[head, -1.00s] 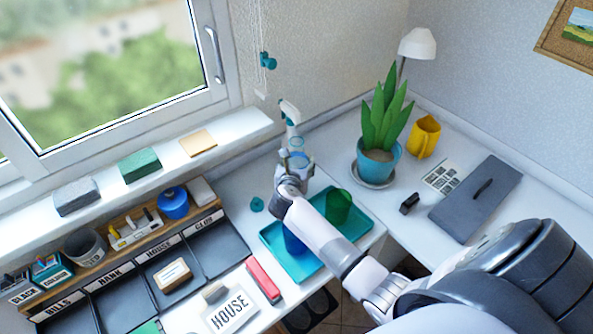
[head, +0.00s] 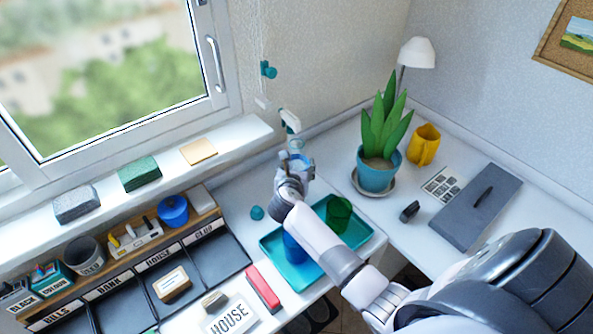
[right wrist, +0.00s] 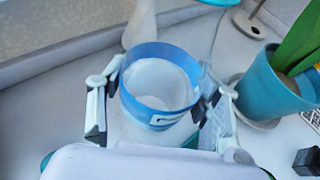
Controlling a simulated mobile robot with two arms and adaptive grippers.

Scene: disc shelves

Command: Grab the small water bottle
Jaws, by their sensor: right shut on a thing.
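In the right wrist view, the fingers of this gripper (right wrist: 158,98) press on the left and right sides of the bottle, which stands about upright. A white-and-teal spray head (head: 290,120) rises just behind it; I cannot tell if the two are joined. The bottle's lower part is hidden by my gripper and wrist. My left gripper is not in view.
A plant in a blue pot (head: 376,176) stands close to the right. A teal tray (head: 268,238) with a blue and a green cup lies in front. The window sill (head: 235,140) and wall are close on the left and behind. A yellow mug (head: 424,146) stands farther right.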

